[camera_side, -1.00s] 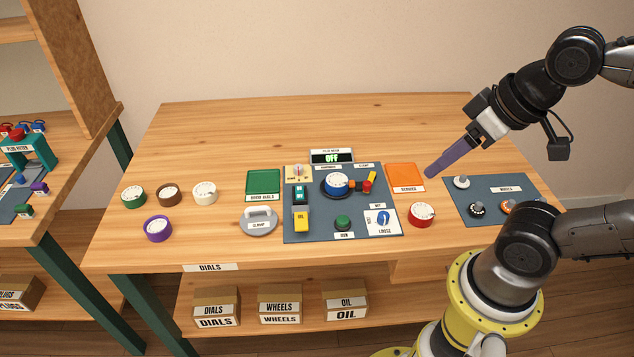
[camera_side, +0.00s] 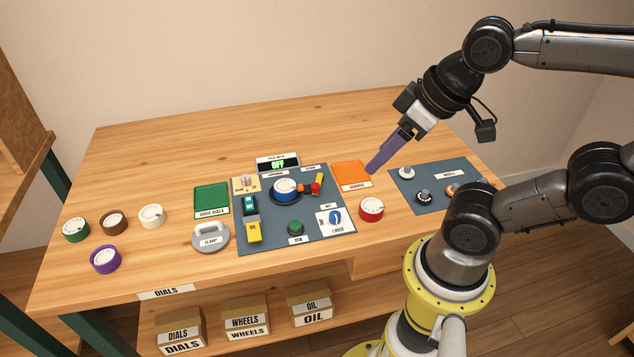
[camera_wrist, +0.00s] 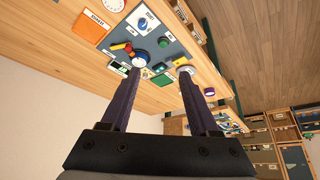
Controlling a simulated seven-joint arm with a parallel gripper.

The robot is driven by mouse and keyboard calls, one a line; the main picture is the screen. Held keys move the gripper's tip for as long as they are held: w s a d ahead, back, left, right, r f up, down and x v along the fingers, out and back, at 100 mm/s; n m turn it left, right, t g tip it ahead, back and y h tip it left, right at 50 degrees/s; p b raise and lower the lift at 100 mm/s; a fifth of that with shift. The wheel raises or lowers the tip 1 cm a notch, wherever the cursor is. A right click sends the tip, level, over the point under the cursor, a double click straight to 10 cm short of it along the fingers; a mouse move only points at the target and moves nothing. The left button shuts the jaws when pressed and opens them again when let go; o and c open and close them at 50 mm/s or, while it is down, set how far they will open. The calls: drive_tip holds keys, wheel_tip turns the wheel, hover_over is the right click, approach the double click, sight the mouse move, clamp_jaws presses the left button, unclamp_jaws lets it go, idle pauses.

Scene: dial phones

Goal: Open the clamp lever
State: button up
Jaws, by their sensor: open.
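The clamp lever (camera_side: 319,180) is a small yellow handle beside a red part, at the right of the blue-and-white dial (camera_side: 285,188) on the grey fixture board (camera_side: 265,232). It also shows in the wrist view (camera_wrist: 119,46), just beyond the left finger's tip. My gripper (camera_side: 371,168) has long purple fingers pointing down and left. It hangs right of the lever, near the orange tray's far right corner, touching nothing that I can see. In the wrist view its fingers (camera_wrist: 160,72) stand wide apart with nothing between them.
The orange tray (camera_side: 350,171) lies right of the lever, with a red dial (camera_side: 371,209) in front. A display (camera_side: 278,163) reading OFF stands behind the board. The back of the table is clear.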

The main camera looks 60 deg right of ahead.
drive_tip(key=c, duration=0.5)
drive_tip(key=shift+d+r+n, duration=0.1)
drive_tip(key=shift+r+n, duration=0.2)
drive_tip(key=shift+n, duration=0.3)
drive_tip(key=shift+c, duration=1.1)
drive_tip(key=w+r+n, duration=0.1)
drive_tip(key=w, duration=0.1)
drive_tip(key=w+d+r+n, duration=0.1)
drive_tip(key=w, duration=0.1)
drive_tip(key=w+r+n+g, duration=0.1)
drive_tip(key=w, duration=0.1)
drive_tip(key=shift+w+d+r+h, duration=0.15)
drive_tip(key=shift+d+h, duration=0.1)
drive_tip(key=shift+h, duration=0.15)
clamp_jaws()
drive_tip(key=w+d+f+n+g+h, duration=0.1)
drive_tip(key=w+d+f+n+g, duration=0.1)
drive_tip(key=w+f, duration=0.35)
drive_tip(key=w+d+f+n+g, duration=0.2)
drive_tip(key=w+f, duration=0.1)
drive_tip(key=w, duration=0.6)
wheel_tip(320, 180, down, 9)
drive_tip(key=w+d+g, duration=0.1)
drive_tip(key=w+g, duration=0.1)
drive_tip(key=shift+w+r+g, duration=0.2)
drive_tip(key=shift+w+g, duration=0.1)
drive_tip(key=shift+g, duration=0.1)
